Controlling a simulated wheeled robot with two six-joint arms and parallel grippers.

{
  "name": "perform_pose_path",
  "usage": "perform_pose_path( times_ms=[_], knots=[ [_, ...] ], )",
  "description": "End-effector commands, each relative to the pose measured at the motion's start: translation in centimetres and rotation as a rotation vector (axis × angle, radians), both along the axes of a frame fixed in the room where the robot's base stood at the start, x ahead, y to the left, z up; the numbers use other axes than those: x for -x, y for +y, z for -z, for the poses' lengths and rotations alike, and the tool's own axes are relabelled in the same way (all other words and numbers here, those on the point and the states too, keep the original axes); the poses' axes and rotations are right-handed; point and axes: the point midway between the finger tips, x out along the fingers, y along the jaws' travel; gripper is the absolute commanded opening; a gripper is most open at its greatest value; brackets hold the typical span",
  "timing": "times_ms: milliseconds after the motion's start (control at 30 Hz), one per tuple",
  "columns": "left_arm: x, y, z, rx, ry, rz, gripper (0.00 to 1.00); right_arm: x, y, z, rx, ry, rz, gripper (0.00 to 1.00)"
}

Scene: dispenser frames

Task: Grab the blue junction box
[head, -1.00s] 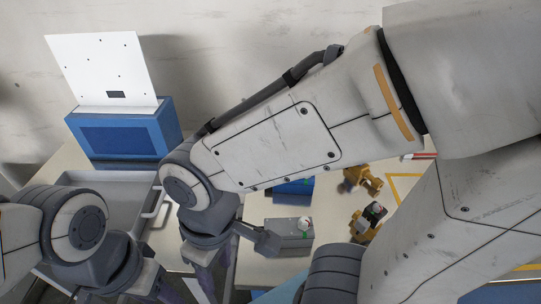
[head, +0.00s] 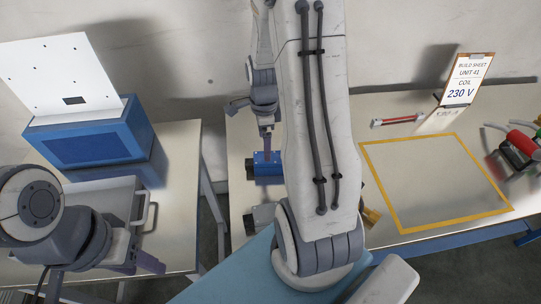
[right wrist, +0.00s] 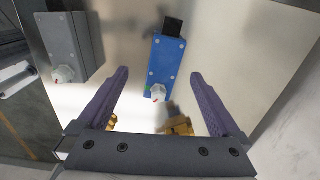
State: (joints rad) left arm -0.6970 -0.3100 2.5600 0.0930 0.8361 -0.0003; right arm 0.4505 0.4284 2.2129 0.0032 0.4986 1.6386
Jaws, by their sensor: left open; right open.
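The blue junction box (head: 268,163) lies on the right-hand table in the head view, partly hidden by my right arm. In the right wrist view the blue box (right wrist: 162,68) has a black end and a pale round fitting. My right gripper (right wrist: 158,76) is open, with its purple fingers on either side of the box in the picture and a gap to each. I cannot tell its height above the box. In the head view the right gripper (head: 266,140) points down at the box. My left gripper (head: 142,264) is open at lower left, by the grey tray.
A grey box (head: 262,217) sits nearer than the blue one; it also shows in the right wrist view (right wrist: 65,45). Brass parts (right wrist: 178,126) lie near the fingers. A yellow-outlined area (head: 430,180) is empty. A build sheet (head: 467,80) stands behind. A tray (head: 100,203) is left.

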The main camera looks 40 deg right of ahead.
Motion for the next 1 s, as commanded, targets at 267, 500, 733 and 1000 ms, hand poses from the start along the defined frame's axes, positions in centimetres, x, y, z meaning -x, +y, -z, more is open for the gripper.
perform_pose_path(
  times_ms=[267,500,733,1000],
  knots=[
    [0.0,0.0,-0.6,0.0,0.0,0.0,0.5,0.5,-1.7,3.6,-0.002,0.007,0.121,1.0],
    [0.0,0.0,-0.8,0.0,0.0,0.0,0.5,0.4,-1.8,5.8,0.0,0.004,0.118,1.0],
    [0.0,0.0,-1.8,0.0,0.0,-0.001,0.5,0.6,-2.4,8.0,-0.001,0.006,0.118,1.0],
    [0.0,0.0,-2.3,0.0,0.0,-0.001,0.5,0.6,-2.6,10.9,0.0,0.004,0.116,1.0]
  ],
)
